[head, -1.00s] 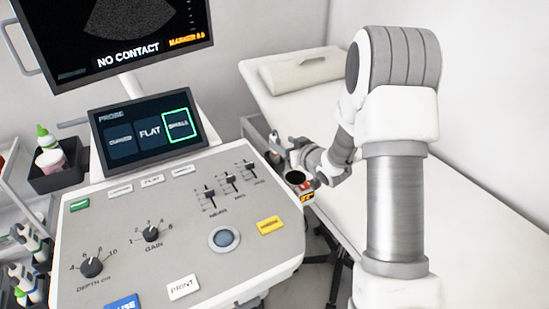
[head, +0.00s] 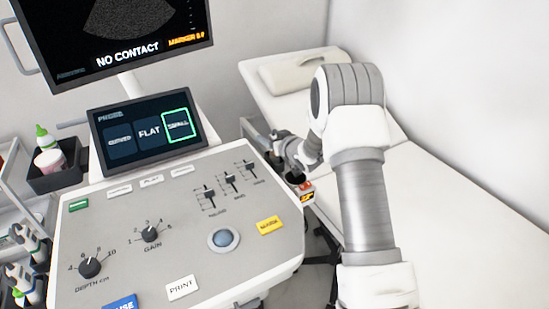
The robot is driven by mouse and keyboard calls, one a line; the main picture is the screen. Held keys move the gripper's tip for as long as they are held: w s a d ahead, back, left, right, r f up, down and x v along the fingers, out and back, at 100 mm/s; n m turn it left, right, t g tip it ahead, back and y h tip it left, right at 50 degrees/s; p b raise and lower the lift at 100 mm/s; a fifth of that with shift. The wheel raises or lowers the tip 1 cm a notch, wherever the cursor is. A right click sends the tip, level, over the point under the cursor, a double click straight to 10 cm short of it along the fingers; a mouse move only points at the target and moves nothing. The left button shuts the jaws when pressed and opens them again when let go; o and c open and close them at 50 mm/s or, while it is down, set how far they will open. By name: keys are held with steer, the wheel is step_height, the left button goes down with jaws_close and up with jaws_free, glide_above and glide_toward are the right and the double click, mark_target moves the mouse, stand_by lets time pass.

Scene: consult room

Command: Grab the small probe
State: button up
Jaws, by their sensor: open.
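My gripper (head: 281,146) is at the right edge of the ultrasound console, over a dark holder (head: 251,131) fixed there. It is small in the head view and partly blends with the holder, so its fingers are hard to make out. A small probe cannot be picked out clearly, as the gripper covers that part of the holder. The console's touch screen (head: 141,132) shows the "SMALL" tile outlined in green. The large monitor (head: 122,35) reads "NO CONTACT".
The exam couch (head: 420,205) with a pillow (head: 305,68) lies to the right. The console panel (head: 180,235) fills the front left. A red-and-yellow item (head: 305,191) sits below my gripper.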

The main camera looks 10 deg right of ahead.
jaws_close()
steer(key=shift+r, duration=0.2)
stand_by(0.3)
